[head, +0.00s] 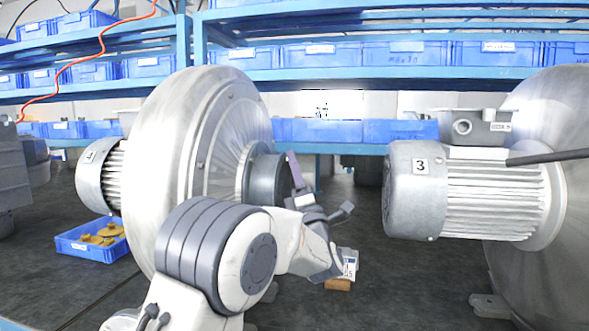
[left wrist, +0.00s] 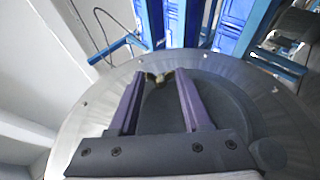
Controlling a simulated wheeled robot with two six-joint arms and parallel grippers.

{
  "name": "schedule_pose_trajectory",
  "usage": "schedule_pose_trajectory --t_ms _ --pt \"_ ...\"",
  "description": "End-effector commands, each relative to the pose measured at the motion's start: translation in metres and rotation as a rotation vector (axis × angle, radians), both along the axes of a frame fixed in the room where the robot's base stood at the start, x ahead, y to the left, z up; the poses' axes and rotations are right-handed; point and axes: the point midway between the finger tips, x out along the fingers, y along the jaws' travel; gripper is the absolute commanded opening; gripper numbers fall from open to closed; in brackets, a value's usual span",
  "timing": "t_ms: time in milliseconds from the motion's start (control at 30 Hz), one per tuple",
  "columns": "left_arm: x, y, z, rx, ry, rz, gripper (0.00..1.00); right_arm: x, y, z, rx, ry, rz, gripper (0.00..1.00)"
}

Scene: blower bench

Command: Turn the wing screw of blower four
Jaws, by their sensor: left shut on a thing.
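The large silver blower (head: 178,130) stands at left of centre in the head view, with a dark grey round hub (head: 268,180) on its right face. The small tag on its motor (head: 90,155) is too small to read. My left gripper (head: 293,170) is at this hub, its purple fingers reaching up along it. In the left wrist view, a small brass-coloured wing screw (left wrist: 157,77) sits between the fingertips of the left gripper (left wrist: 158,76), against the blower's metal disc (left wrist: 235,85). The gripper is shut on it. The wing screw is hidden in the head view. My right gripper is out of view.
A blower motor marked 3 (head: 420,190) stands to the right, with a dark gap between. A blue bin of brass-coloured parts (head: 92,245) sits at lower left. A small tagged block (head: 340,283) lies behind my left wrist. Blue shelving with bins (head: 320,55) fills the back.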

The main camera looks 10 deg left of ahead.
Motion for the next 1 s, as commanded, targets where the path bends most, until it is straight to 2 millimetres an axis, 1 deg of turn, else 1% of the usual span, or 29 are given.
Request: schedule_pose_trajectory --t_ms 167,367,567,867,1000 --pt "-0.004 0.0 0.006 -0.004 0.139 0.0 0.0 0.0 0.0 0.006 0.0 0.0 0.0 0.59" --pt "-0.005 0.0 0.013 -0.003 0.329 -0.002 0.0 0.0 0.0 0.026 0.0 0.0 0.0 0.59" --pt "-0.006 0.0 0.019 -0.004 0.523 -0.001 0.0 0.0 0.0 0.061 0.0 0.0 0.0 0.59" --pt "-0.006 0.0 0.025 -0.005 0.765 0.0 0.0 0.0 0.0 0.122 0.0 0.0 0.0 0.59" --pt "-0.006 0.0 0.027 -0.005 0.861 0.0 0.0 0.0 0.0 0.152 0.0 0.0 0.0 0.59"
